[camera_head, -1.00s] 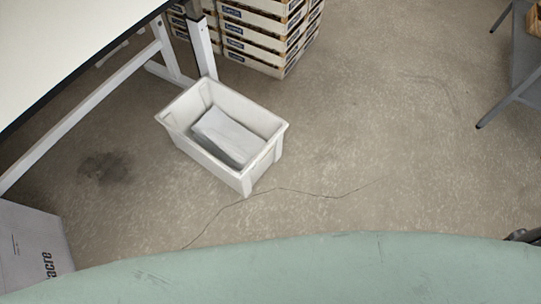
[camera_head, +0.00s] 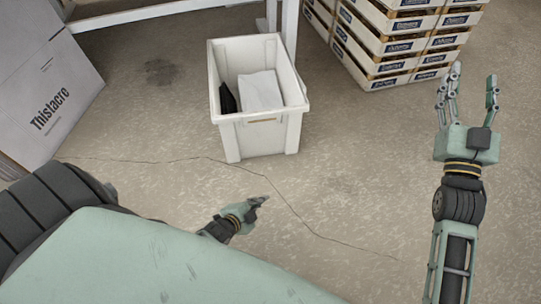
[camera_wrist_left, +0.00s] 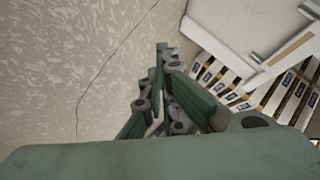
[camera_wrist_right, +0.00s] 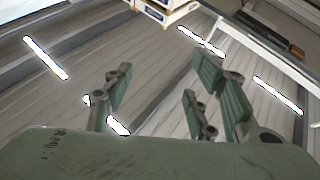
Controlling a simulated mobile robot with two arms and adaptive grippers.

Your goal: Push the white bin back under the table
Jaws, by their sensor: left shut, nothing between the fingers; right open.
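The white bin (camera_head: 263,133) stands upright on the floor in front of the table (camera_head: 150,14), with its near end toward me. It holds a pale packet and a dark item. My left gripper (camera_head: 262,201) is shut and empty, low in front of the bin and apart from it. In the left wrist view its fingers (camera_wrist_left: 163,50) are together, and part of the bin (camera_wrist_left: 245,25) shows at the upper right. My right gripper (camera_head: 468,85) is open and empty, raised at the right with its fingers pointing up. The table's top is mostly out of view.
A grey-white carton (camera_head: 45,85) stands at the left. Stacked crates (camera_head: 395,45) stand right of the bin, near the table leg (camera_head: 290,30).

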